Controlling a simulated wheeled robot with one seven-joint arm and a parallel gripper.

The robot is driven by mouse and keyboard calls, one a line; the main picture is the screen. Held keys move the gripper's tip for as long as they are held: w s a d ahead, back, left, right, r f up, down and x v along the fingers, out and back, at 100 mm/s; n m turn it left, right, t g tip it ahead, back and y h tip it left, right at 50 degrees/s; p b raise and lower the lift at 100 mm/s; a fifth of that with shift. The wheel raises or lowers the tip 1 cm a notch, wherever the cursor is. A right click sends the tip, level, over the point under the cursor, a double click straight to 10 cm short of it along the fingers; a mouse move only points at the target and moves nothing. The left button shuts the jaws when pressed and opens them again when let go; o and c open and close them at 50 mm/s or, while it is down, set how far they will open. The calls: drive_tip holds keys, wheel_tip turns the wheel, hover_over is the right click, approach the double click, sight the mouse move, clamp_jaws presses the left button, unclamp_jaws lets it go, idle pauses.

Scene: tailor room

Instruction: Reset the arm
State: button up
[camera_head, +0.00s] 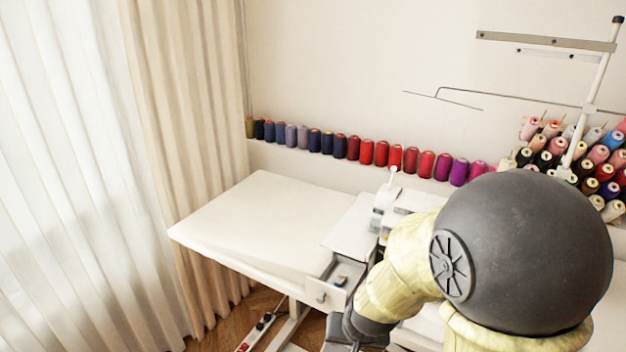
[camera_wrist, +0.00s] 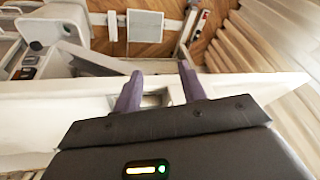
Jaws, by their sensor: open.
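My gripper (camera_wrist: 160,80) is in the lower middle of the wrist view, its two dark purple fingers apart. No held object shows between them. Behind the fingers runs the white table front, with a small grey patch, perhaps part of the drawer, in the gap. In the head view my arm reaches down at the lower right, beside the sewing table (camera_head: 240,215). The black round joint and pale yellow links hide part of the table, and my fingers cannot be made out there.
A small drawer (camera_head: 322,293) stands open under the table, with small items inside. A white sewing machine (camera_head: 383,212) is partly hidden by my arm. Thread spools (camera_head: 381,153) line the wall, with more on a rack at right. Curtains (camera_head: 185,150) hang at left.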

drive_tip(key=s+d+r+n+g+h, duration=0.1)
drive_tip(key=s+d+r, duration=0.2)
drive_tip(key=s+d, duration=0.4)
wheel_tip(320, 180, up, 16)
drive_tip(key=w+p, duration=0.1)
drive_tip(key=p, duration=1.5)
drive_tip(key=shift+w+d, duration=0.15)
drive_tip(key=shift+d, duration=0.3)
